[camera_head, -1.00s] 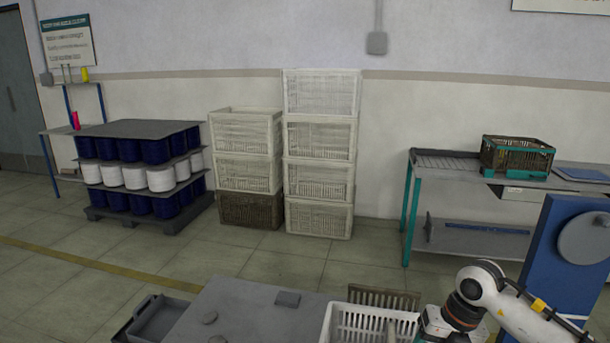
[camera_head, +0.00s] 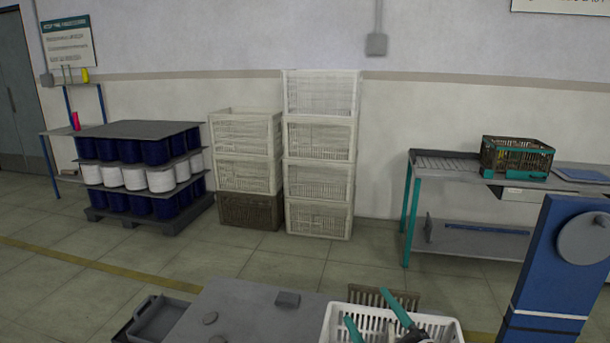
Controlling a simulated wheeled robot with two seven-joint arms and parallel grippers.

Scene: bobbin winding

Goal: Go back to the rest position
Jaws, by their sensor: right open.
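My right gripper (camera_head: 369,306) shows at the bottom edge, with two teal fingers spread apart and nothing visible between them. It is over or in front of a white crate (camera_head: 440,322); I cannot tell whether the fingertips reach inside it. The rest of my right arm is almost wholly out of the picture. My left gripper is not in view.
A grey tabletop (camera_head: 245,315) lies left of the white crate, with small grey pieces on it. A dark tray (camera_head: 158,318) is at its left. A blue upright panel (camera_head: 550,265) stands at right. Crate stacks (camera_head: 320,140) and a spool pallet (camera_head: 140,128) stand behind, across open floor.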

